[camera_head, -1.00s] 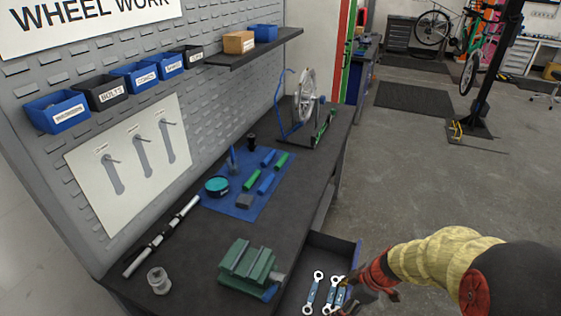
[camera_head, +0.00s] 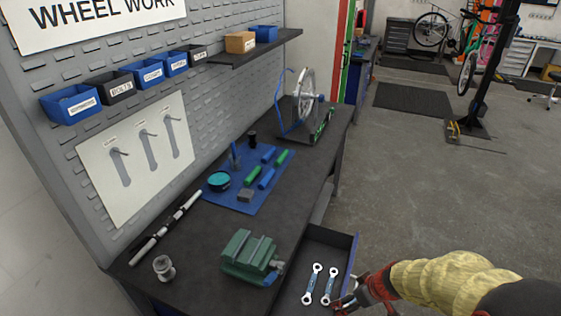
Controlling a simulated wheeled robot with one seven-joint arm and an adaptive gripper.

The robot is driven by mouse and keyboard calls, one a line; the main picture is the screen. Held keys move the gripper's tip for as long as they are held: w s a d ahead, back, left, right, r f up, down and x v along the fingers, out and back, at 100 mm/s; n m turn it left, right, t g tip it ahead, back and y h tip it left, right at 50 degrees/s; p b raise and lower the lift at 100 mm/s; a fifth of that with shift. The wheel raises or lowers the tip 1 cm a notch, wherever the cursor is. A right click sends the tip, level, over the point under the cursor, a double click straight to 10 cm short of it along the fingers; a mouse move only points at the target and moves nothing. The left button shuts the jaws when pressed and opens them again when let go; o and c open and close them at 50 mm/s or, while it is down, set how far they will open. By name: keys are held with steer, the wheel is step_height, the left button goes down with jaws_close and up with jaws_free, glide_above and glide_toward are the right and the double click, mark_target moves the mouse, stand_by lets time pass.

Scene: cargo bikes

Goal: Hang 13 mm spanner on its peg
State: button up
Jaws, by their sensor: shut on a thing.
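A white shadow board (camera_head: 100,190) hangs on the pegboard wall, with three bare pegs over grey spanner outlines; the labels above the pegs are too small to read. My gripper (camera_head: 346,301) is low over the drawer's right side, just right of these spanners.
A green vise (camera_head: 250,257) stands on the bench (camera_head: 205,262) just left of the drawer. A blue mat (camera_head: 215,200) with tools, a long black-and-silver tool (camera_head: 165,228) and a clear jar (camera_head: 164,268) are on the bench. Labelled bins (camera_head: 70,104) jut out above the board. Open floor lies right.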

steer(key=m, duration=0.1)
steer(key=w+d+m+h, duration=0.1)
steer(key=w+d+m, duration=0.1)
steer(key=shift+d+f+m+t+h, duration=0.25)
steer(key=shift+m+t+h, duration=0.05)
steer(key=shift+m, duration=0.1)
steer(key=shift+w+d+m, duration=0.2)
steer(key=shift+w+m, duration=0.15)
steer(key=shift+m, duration=0.15)
steer(key=w+m, duration=0.1)
steer(key=w, duration=0.1)
steer(key=w+a+m+h+b, duration=0.1)
steer(key=w, duration=0.1)
steer(key=w+f+m, duration=0.1)
steer(key=shift+w+a+f+b, duration=0.1)
steer(key=shift+w+a+b, duration=0.2)
steer(key=shift+w+b, duration=0.1)
steer(key=shift+w+a+f, duration=0.1)
steer(key=shift+a+f, duration=0.1)
steer(key=shift+a, duration=0.3)
steer(key=a, duration=0.1)
steer(key=a+f+n, duration=0.1)
steer(key=a, duration=0.1)
steer(key=shift+f+b, duration=0.15)
steer(key=shift+b, duration=0.2)
